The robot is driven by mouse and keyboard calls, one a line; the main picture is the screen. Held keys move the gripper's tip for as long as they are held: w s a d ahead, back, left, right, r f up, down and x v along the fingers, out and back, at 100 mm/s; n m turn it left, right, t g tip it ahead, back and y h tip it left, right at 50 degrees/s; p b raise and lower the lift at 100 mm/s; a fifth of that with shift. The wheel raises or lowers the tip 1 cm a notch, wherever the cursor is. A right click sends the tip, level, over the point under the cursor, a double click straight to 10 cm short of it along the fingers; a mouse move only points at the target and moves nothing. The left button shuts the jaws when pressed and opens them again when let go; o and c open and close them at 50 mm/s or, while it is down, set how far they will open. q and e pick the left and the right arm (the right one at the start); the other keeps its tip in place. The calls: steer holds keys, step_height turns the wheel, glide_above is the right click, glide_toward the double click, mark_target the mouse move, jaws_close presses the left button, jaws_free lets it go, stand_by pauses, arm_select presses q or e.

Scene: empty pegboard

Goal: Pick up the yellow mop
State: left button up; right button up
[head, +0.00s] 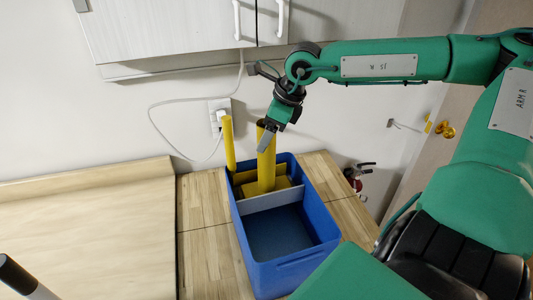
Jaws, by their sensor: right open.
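Two upright yellow pieces stand in the rear part of a blue bin (280,275): a thin yellow pole (229,145) at the left and a thicker yellow shaft (266,170) to its right. Flat yellow parts lie low around the shaft. I cannot tell for sure which pieces make up the yellow mop. My right gripper (267,137) is open and points down at the top of the thicker shaft, overlapping it in the picture. I cannot tell whether it touches or surrounds it. My left gripper does not show.
A grey divider (270,199) splits the bin; its front part looks empty. The bin stands on a wooden surface (203,250). White cabinets (170,25) hang above. A wall outlet (219,115) with a white cable is behind. A pale wooden top (85,235) lies left.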

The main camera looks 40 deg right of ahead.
steer(key=shift+w+a+f, duration=0.1)
steer(key=shift+a+f, duration=0.05)
steer(key=shift+f, duration=0.3)
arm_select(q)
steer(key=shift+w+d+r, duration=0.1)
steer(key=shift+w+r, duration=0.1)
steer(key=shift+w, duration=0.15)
arm_select(e)
steer(key=shift+w+f, duration=0.1)
steer(key=shift+f, duration=0.1)
jaws_close()
steer(key=shift+r, duration=0.1)
